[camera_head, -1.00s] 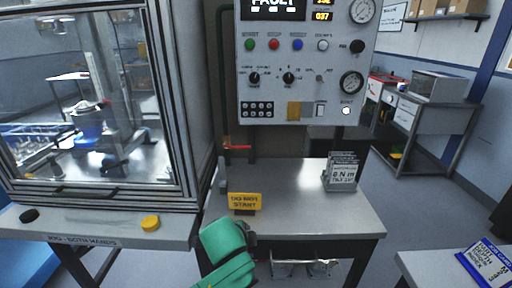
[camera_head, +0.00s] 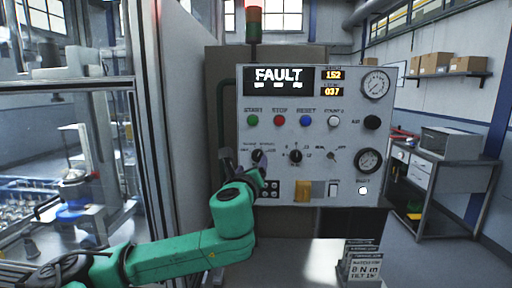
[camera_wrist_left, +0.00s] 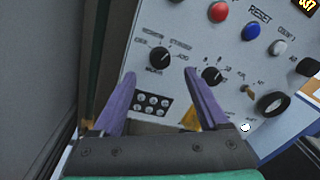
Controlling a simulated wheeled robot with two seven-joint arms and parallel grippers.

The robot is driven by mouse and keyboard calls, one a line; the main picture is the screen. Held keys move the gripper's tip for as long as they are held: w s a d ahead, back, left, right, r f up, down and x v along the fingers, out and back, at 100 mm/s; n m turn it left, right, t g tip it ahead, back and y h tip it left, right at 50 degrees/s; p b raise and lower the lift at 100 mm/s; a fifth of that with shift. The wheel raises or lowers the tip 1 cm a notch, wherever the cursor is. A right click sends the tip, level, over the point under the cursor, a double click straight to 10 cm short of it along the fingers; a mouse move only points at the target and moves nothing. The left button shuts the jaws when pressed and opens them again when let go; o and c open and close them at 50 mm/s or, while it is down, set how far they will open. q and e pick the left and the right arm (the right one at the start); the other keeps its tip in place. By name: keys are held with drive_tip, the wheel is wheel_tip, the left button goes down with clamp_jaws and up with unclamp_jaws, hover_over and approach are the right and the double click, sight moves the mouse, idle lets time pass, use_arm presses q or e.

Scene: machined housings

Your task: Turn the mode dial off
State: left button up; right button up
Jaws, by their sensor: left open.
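The control panel (camera_head: 340,110) carries two black dials. The left dial (camera_head: 257,156), with printed positions around it, looks like the mode dial, but its lettering is too blurred to be sure. It also shows in the left wrist view (camera_wrist_left: 159,57). A second dial (camera_head: 295,156) sits to its right; it shows in the wrist view too (camera_wrist_left: 211,75). My left gripper (camera_head: 246,160) is raised in front of the panel by the left dial. In the wrist view its purple fingers (camera_wrist_left: 160,78) are spread and empty, with the left dial ahead, between the fingertip lines. My right gripper is out of view.
A display (camera_head: 278,80) reads FAULT above a row of coloured buttons (camera_head: 279,120). A small block of connectors (camera_wrist_left: 152,103) lies below the left dial. A glazed machine enclosure (camera_head: 172,110) stands close on the left. A sign stand (camera_head: 362,265) is on the bench below.

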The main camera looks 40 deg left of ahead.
sight(257, 157)
use_arm(q)
drive_tip(key=p+x, duration=0.2)
drive_tip(key=x, duration=0.6)
drive_tip(key=shift+d+f+p, duration=0.15)
drive_tip(key=shift+f+p, duration=0.05)
drive_tip(key=shift+p, duration=0.2)
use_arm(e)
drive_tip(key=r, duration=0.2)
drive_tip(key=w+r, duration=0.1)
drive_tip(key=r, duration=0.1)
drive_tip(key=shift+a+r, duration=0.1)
use_arm(q)
drive_tip(key=shift+c, duration=0.9)
clamp_jaws()
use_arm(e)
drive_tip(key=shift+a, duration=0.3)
